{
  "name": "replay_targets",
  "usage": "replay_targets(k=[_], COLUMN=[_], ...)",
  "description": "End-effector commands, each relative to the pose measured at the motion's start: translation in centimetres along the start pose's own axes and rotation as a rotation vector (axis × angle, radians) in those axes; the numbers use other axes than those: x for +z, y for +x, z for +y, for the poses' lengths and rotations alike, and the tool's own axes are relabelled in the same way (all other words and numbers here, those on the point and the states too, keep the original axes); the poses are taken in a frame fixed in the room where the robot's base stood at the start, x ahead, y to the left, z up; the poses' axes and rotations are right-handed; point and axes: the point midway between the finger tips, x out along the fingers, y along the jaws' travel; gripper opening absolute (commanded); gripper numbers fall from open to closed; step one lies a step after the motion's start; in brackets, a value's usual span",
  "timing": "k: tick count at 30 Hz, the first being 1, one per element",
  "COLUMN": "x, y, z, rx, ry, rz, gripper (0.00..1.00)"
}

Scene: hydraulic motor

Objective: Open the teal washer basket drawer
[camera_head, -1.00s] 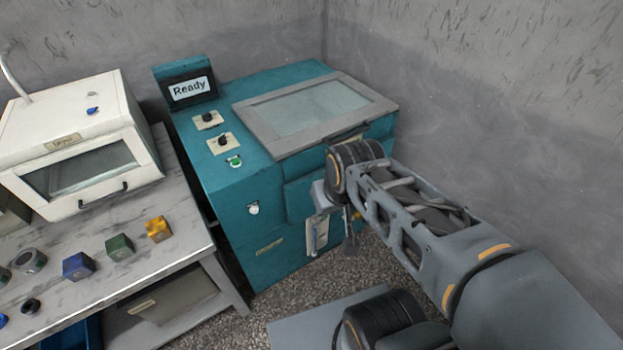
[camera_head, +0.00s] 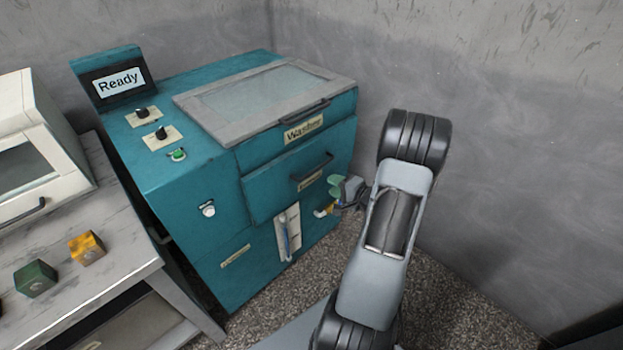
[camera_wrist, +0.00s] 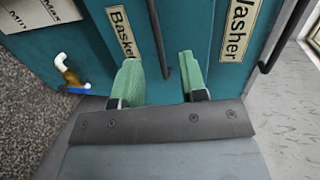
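The teal washer (camera_head: 225,255) stands against the wall. Its basket drawer (camera_head: 268,192) appears closed in the head view, with a dark bar handle (camera_head: 312,174) across its front and a small label below the handle. My gripper (camera_head: 338,187) is just right of and below the handle's right end. In the wrist view my gripper (camera_wrist: 160,72) is open, its two green fingers apart and empty. The dark drawer handle (camera_wrist: 157,35) lies between the finger lines, with its near end between the fingers. Contact cannot be told. The "Basket" label (camera_wrist: 122,32) is left of the handle.
The washer's lid (camera_head: 262,102) with its own handle is above the drawer. A table (camera_head: 115,250) with cubes stands left. The speckled floor right of the washer is clear.

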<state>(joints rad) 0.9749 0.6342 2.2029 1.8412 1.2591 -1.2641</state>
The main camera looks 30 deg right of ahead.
Motion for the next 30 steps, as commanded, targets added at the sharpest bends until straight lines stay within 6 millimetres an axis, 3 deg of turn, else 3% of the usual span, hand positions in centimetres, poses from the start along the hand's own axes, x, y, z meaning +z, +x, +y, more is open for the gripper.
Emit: replay_targets(k=[5,21,30], x=[-1.5,-2.1,-2.3], y=[0.7,10.3,12.8], z=[1.3,1.1,1.1], rx=[-0.015,-0.015,-0.014], ry=[0.008,0.008,0.010], rz=[0.064,0.064,0.066], gripper=[0.39,0.39,0.39])
